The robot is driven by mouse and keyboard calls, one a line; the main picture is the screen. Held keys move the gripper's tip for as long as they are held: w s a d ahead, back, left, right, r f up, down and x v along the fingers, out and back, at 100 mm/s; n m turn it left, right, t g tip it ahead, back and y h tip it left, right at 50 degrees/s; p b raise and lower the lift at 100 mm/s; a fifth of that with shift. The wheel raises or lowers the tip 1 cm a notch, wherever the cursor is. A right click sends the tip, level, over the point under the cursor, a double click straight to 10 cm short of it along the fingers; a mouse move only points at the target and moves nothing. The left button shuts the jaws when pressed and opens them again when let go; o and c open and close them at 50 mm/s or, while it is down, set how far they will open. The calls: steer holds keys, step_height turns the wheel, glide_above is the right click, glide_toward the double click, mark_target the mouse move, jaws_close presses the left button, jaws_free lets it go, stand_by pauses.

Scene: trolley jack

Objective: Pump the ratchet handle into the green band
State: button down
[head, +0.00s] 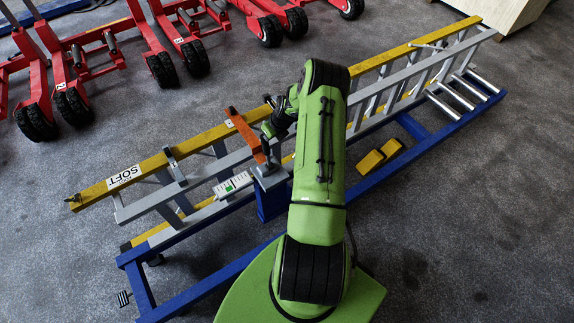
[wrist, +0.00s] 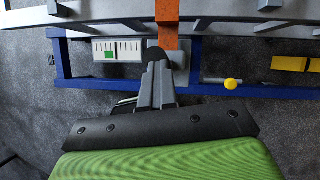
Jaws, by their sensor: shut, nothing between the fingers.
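The ratchet handle is an orange bar (head: 246,136) that rises from a grey block (head: 269,178) on a blue post and leans up to the left in the head view. In the wrist view the orange handle (wrist: 167,28) runs down from the top edge to just beyond my fingertips. My gripper (wrist: 157,55) is shut and empty, close to the handle's lower visible part; I cannot tell whether it touches. In the head view my gripper (head: 267,140) is beside the handle, partly hidden by my arm. A white scale (head: 233,185) with dark marks carries the green band (wrist: 109,55).
A yellow-and-grey ladder rack (head: 125,180) on a blue frame (head: 190,297) runs behind the handle. A yellow knob (wrist: 233,84) is right of my gripper in the wrist view. Yellow blocks (head: 379,156) lie by the frame. Red wheeled jacks (head: 75,70) stand at the back left.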

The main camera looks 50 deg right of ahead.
steer(key=shift+w+d+f+b, duration=0.15)
steer(key=shift+w+b, duration=0.1)
steer(key=shift+w, duration=0.25)
steer(key=shift+w+d+f+b, duration=0.1)
steer(key=shift+w+f+b, duration=0.1)
steer(key=shift+w, duration=0.25)
steer(key=shift+w+d+f+b, duration=0.15)
steer(key=shift+w+b, duration=0.1)
steer(key=shift+w, duration=0.25)
steer(key=shift+w+r, duration=0.1)
steer(key=shift+w, duration=0.05)
steer(key=shift+w+r, duration=0.1)
steer(key=shift+d, duration=0.1)
steer(key=p+v, duration=0.2)
steer(key=v, duration=1.1)
steer(key=shift+s+d, duration=0.25)
